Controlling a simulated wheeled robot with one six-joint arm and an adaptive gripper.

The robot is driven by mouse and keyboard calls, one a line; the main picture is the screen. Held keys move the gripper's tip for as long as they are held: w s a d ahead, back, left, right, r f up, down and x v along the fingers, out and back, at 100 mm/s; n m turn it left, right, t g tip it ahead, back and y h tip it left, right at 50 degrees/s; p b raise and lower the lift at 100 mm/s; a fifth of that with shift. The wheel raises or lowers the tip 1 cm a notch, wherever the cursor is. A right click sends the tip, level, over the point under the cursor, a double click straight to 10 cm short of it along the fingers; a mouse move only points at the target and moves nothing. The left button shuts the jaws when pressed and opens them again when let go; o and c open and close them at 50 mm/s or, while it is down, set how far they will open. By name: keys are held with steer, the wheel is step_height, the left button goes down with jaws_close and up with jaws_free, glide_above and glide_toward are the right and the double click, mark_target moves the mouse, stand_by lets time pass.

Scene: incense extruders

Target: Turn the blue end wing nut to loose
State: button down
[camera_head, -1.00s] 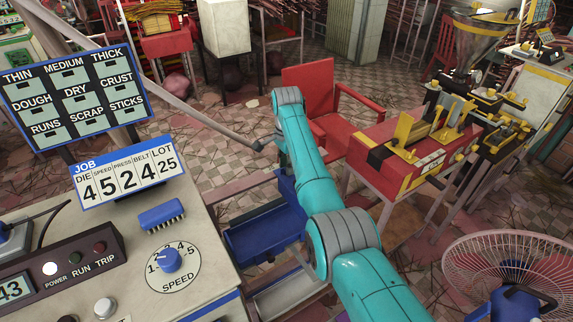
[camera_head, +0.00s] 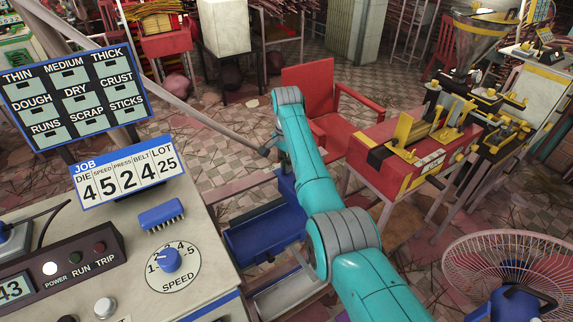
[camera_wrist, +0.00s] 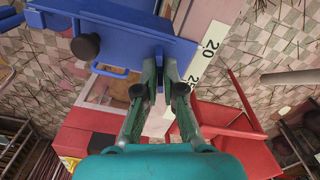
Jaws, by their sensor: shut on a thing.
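In the wrist view my gripper (camera_wrist: 160,62) reaches up to the edge of a blue plate (camera_wrist: 115,28). Its two dark green fingers close on a small blue piece, the blue end wing nut (camera_wrist: 159,50), at the plate's lower edge. The fingertips cover most of the nut, so its angle is hard to read. In the head view my teal arm stretches across the middle, and the nut cannot be made out there.
A white scale strip (camera_wrist: 196,62) lies right of the fingers. A red chair (camera_head: 308,90) and a red press table (camera_head: 385,150) stand near my arm. A fan (camera_head: 510,265) is at lower right.

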steer(key=n, duration=1.3)
steer(key=shift+n, duration=0.4)
steer(key=n, duration=1.2)
steer(key=c, duration=1.3)
jaws_free()
step_height(320, 180, up, 12)
